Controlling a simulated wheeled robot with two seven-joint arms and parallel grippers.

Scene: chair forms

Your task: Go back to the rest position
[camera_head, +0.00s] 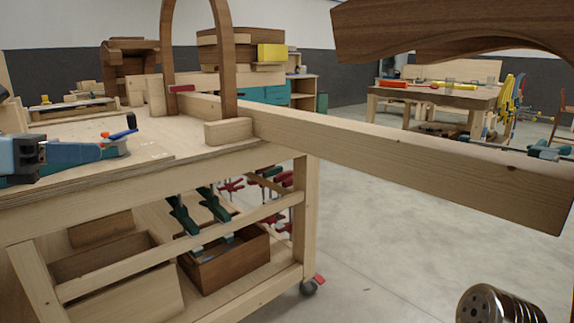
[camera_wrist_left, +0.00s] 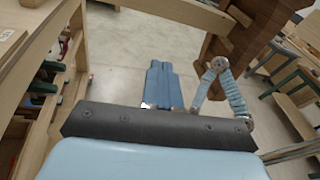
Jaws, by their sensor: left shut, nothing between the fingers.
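My left gripper (camera_head: 92,152) comes in at the left edge of the head view, its blue fingers in front of the wooden workbench top (camera_head: 165,150). In the left wrist view its blue fingers (camera_wrist_left: 160,72) lie together, with nothing between them and floor behind. My right gripper cannot be made out in either view.
A long wooden beam (camera_head: 420,160) sticks out rightward from the workbench. A brown curved wooden piece (camera_head: 450,28) hangs into the upper right. Wooden boxes (camera_head: 225,262) and green clamps stand under the bench.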

